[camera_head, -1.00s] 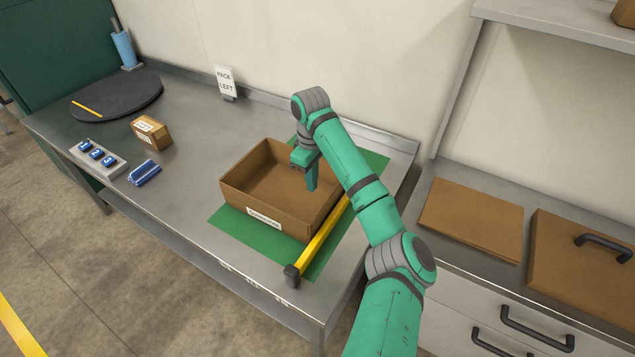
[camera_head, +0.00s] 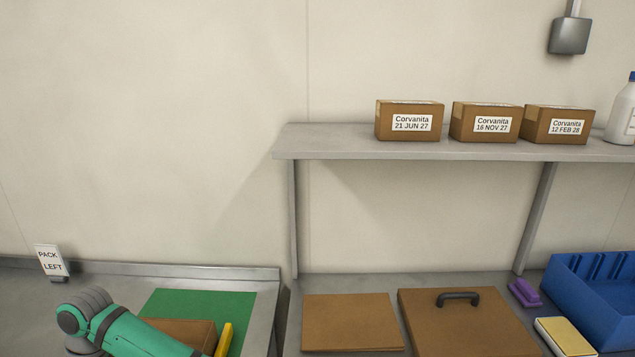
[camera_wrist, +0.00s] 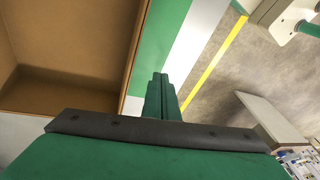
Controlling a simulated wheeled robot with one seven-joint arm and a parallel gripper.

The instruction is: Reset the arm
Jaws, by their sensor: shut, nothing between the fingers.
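My gripper (camera_wrist: 162,95) shows in the wrist view with its two green fingers together and nothing between them. It is over the right edge of an open brown cardboard box (camera_wrist: 60,97), near a strip of green mat (camera_wrist: 160,40). In the head view my arm crosses the lower left corner, and the gripper itself is out of the picture. A part of the cardboard box (camera_head: 190,332) shows behind my arm on the green mat (camera_head: 225,305), with a yellow bar (camera_head: 224,341) beside it.
A "PACK LEFT" sign (camera_head: 51,261) stands at left. The shelf (camera_head: 330,141) holds Corvanita boxes dated 21 JUN 27 (camera_head: 409,121), 16 NOV 27 (camera_head: 485,123) and 12 FEB 28 (camera_head: 556,125), and a white bottle (camera_head: 622,112). A handled brown lid (camera_head: 465,330) and blue bin (camera_head: 600,310) lie below.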

